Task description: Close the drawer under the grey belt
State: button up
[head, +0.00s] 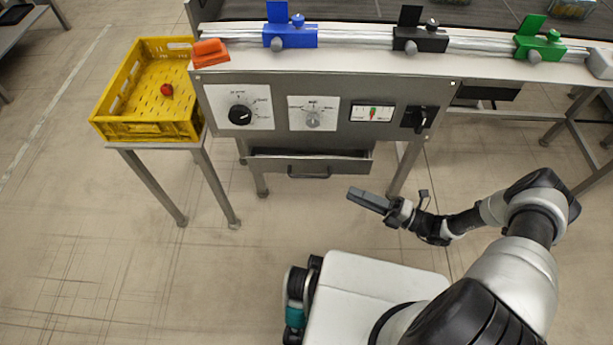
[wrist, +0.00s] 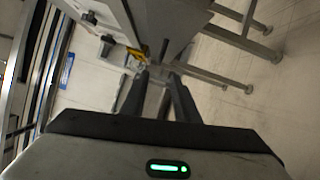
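The grey drawer (head: 345,166) hangs under the control panel below the grey belt. It is pulled out part way, with its dark inside showing above the front, and a bar handle (head: 309,176) on the front. My gripper (head: 351,192) is to the right of the handle and apart from the drawer in the head view, fingers pointing left. In the wrist view my gripper (wrist: 159,77) shows two dark fingers with a gap and nothing held between them. A small dark bar lies just beyond the fingertips there; I cannot tell what it is.
The control panel (head: 270,95) with knobs and a dial is above the drawer. A yellow crate (head: 150,130) holding a red item (head: 167,90) stands on a side table at left. Table legs (head: 404,168) flank the drawer. The floor in front is clear.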

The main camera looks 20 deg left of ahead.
aim_at(308, 176)
jog(key=a, duration=0.5)
jog(key=w+a, duration=0.1)
jog(key=a, duration=0.4)
jog(key=w+a+r, duration=0.1)
jog(key=a, duration=0.4)
jog(key=shift+w+a+r+b, duration=0.1)
jog(key=shift+a+b, duration=0.2)
jog(key=shift+b, duration=0.1)
